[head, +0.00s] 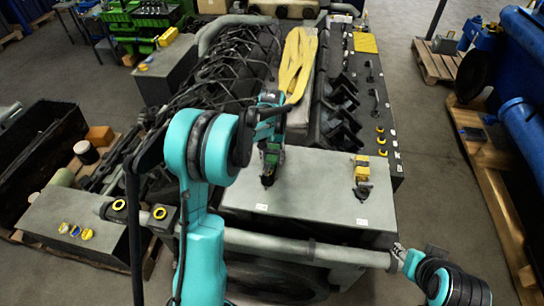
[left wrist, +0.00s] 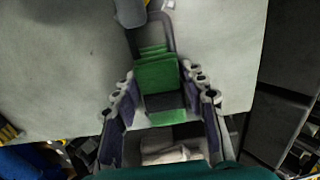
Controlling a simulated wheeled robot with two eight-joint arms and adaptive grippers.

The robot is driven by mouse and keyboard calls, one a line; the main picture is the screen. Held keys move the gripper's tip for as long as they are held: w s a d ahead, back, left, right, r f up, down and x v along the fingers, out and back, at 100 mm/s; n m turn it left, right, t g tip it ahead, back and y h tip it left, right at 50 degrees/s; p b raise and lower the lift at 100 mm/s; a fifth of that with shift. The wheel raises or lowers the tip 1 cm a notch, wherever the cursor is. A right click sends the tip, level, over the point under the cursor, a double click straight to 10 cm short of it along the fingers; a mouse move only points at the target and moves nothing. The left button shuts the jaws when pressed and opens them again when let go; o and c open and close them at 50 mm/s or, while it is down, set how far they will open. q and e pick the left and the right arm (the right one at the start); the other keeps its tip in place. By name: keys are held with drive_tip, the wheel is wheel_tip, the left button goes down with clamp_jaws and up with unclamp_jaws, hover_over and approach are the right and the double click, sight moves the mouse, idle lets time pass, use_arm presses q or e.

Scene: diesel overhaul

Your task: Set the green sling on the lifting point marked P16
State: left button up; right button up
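My left gripper (head: 270,150) is over the grey flat-topped block (head: 310,195) at the near end of the engine. In the left wrist view its fingers (left wrist: 160,85) are closed against both sides of the green sling (left wrist: 157,72). The sling also shows small in the head view (head: 271,156). A dark, hook-like fitting (head: 267,181) stands on the block just below the gripper; whether the sling is around it or beside it I cannot tell. A white label (head: 262,207) lies in front of it, too small to read. My right gripper is not visible.
A yellow sling piece (head: 361,170) sits on another fitting to the right, with a white label (head: 362,222) before it. A long yellow strap (head: 298,62) lies along the engine top. A grey pipe (head: 300,250) crosses in front. Wooden pallets stand at the right.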

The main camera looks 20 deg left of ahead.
use_arm(q)
drive_tip(key=o, duration=0.3)
wheel_tip(320, 180, up, 12)
drive_tip(key=shift+r, duration=0.1)
idle(0.4)
